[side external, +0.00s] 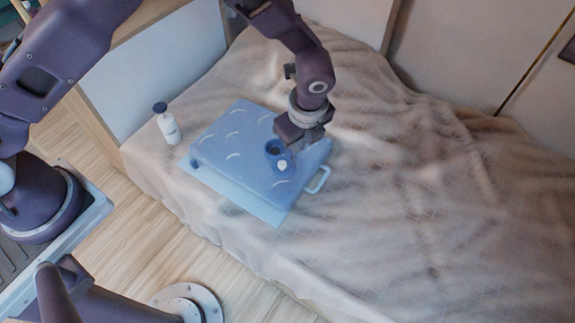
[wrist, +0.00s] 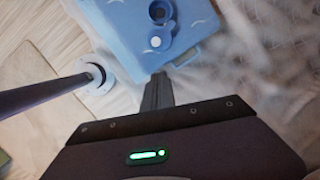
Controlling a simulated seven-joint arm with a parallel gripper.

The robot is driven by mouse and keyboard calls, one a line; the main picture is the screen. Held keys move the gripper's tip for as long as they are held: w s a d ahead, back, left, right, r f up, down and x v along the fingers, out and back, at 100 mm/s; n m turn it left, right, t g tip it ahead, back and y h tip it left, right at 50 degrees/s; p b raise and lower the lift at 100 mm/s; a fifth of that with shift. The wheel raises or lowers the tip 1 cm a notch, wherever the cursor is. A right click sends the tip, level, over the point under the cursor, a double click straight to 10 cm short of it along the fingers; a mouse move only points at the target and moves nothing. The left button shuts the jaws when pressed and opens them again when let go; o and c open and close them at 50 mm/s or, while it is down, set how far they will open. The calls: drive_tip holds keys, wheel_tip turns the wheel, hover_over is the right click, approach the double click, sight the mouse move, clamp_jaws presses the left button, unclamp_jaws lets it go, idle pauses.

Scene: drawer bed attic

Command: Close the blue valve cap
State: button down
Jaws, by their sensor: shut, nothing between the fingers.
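A flat light-blue container (side external: 236,150) lies on the bed, and it also shows in the wrist view (wrist: 112,18). Its round valve (side external: 276,148) has a raised blue rim and a dark opening, seen also in the wrist view (wrist: 160,12). Next to the opening is the blue valve cap (side external: 282,166) with a pale disc in it; it lies apart from the opening in the wrist view (wrist: 156,42). My gripper (side external: 296,150) is above the container, close to the valve. Its fingers are together and empty in the wrist view (wrist: 157,80). Any contact with the cap cannot be told.
A blue loop handle (side external: 319,181) sticks out at the container's right edge. A white bottle with a dark top (side external: 167,124) stands to the left. The rumpled beige bedding (side external: 430,200) is clear on the right. A wall panel (side external: 480,50) stands behind the bed.

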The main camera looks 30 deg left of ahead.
wheel_tip(320, 180, down, 6)
drive_tip(key=d+m, duration=0.1)
drive_tip(key=m, duration=0.1)
approach(285, 174)
drive_tip(key=d+f, duration=0.1)
drive_tip(key=s+d+f, duration=0.1)
drive_tip(key=d+f, duration=0.1)
drive_tip(key=shift+s+f, duration=0.1)
drive_tip(key=shift+f, duration=0.1)
drive_tip(key=shift+w+a+f, duration=0.2)
drive_tip(key=shift+w+a, duration=0.1)
drive_tip(key=shift+a, duration=0.25)
drive_tip(key=shift+w+a+f, duration=0.2)
drive_tip(key=shift+w+a, duration=0.15)
drive_tip(key=shift+a, duration=0.2)
drive_tip(key=shift+w+a+f, duration=0.1)
drive_tip(key=shift+w+a, duration=0.3)
drive_tip(key=shift+a, duration=0.25)
